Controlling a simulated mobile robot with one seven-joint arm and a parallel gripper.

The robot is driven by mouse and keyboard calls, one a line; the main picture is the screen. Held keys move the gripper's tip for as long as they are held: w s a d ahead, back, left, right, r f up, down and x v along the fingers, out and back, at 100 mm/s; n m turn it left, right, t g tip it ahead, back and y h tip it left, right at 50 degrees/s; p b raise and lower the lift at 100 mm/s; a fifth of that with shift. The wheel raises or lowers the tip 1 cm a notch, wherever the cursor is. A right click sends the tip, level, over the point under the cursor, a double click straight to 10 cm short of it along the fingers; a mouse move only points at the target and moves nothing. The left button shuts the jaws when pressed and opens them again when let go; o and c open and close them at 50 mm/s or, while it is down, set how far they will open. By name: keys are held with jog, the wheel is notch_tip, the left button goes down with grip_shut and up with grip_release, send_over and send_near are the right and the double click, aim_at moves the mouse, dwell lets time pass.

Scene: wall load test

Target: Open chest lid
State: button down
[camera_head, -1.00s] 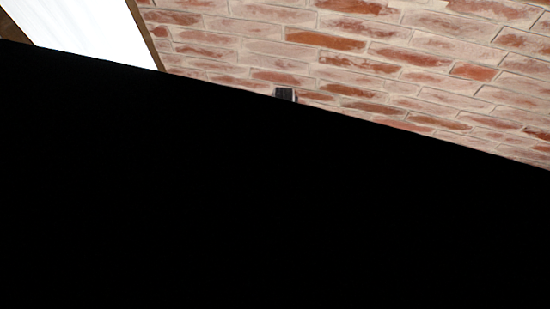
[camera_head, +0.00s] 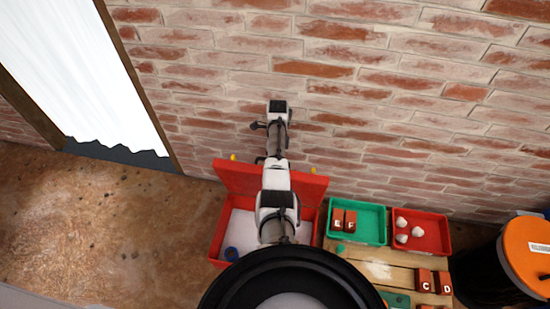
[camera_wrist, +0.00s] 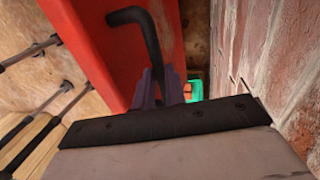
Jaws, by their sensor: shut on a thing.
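The red chest (camera_head: 217,234) stands on the floor by the brick wall. In the head view its lid (camera_head: 236,179) is raised on the wall side, and the pale inside with a blue ring-shaped thing (camera_head: 231,254) shows. My arm crosses in front of the lid and hides its middle. In the wrist view a red panel (camera_wrist: 88,35), apparently the lid, has a black bent handle (camera_wrist: 150,40). My gripper (camera_wrist: 158,84) is shut on the handle's lower part. I cannot make out the fingers in the head view.
Right of the chest are a green tray (camera_head: 372,241) with blocks, a red tray (camera_head: 446,238) with white lumps, and a wooden surface (camera_head: 376,270). An orange-topped drum (camera_head: 525,255) stands far right. The brick wall (camera_head: 380,100) is close behind. Floor on the left is clear.

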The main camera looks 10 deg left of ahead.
jog(key=c, duration=1.5)
grip_release()
jog(key=shift+s+d+f, duration=0.1)
jog(key=shift+s+f, duration=0.15)
jog(key=shift+f, duration=0.35)
jog(key=shift+o, duration=0.2)
notch_tip(320, 180, up, 14)
jog(key=w, duration=0.2)
jog(key=shift+w, duration=0.35)
